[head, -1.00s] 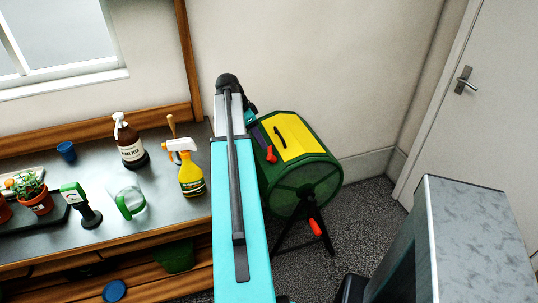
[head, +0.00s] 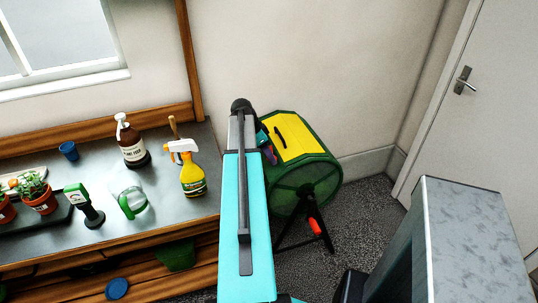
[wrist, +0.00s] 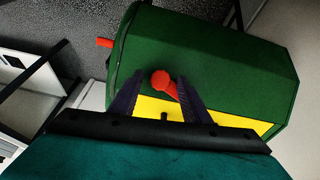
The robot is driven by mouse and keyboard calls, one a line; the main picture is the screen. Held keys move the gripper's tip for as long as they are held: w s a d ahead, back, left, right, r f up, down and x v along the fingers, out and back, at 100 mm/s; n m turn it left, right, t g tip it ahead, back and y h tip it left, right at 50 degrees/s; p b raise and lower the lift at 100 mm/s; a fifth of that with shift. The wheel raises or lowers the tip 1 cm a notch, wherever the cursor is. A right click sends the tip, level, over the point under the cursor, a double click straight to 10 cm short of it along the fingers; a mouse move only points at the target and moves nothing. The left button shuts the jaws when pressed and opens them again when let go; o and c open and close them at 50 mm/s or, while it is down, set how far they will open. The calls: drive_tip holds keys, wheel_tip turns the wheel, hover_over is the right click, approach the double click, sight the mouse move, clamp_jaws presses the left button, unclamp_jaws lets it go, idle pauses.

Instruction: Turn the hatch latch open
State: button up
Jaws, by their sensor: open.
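A green drum (head: 308,182) on a black stand has a yellow hatch (head: 300,138) with a black handle on top. The drum fills the upper right of the wrist view (wrist: 215,60). There a red latch (wrist: 164,84) lies at the hatch's edge, on the border with the green side. My gripper (wrist: 166,88) is open, with one dark finger on each side of the red latch. I cannot tell whether the fingers touch it. In the head view my arm hides most of the gripper and the latch.
A workbench (head: 160,228) on the left carries a yellow spray bottle (head: 192,180), a brown bottle (head: 131,145) and plant pots. A grey metal block (head: 470,235) stands at the lower right. A red-orange crank handle (head: 315,227) hangs at the drum's front. A door is at the right.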

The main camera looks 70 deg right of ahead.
drive_tip(key=shift+f, duration=0.1)
drive_tip(key=c, duration=1)
drive_tip(key=shift+c, duration=0.2)
drive_tip(key=shift+d+n+g+p, duration=0.15)
drive_tip(key=shift+n+g+p, duration=0.15)
drive_tip(key=shift+n, duration=0.5)
drive_tip(key=shift+n+g+y, duration=0.4)
drive_tip(key=shift+n+y, duration=0.2)
drive_tip(key=shift+n, duration=0.5)
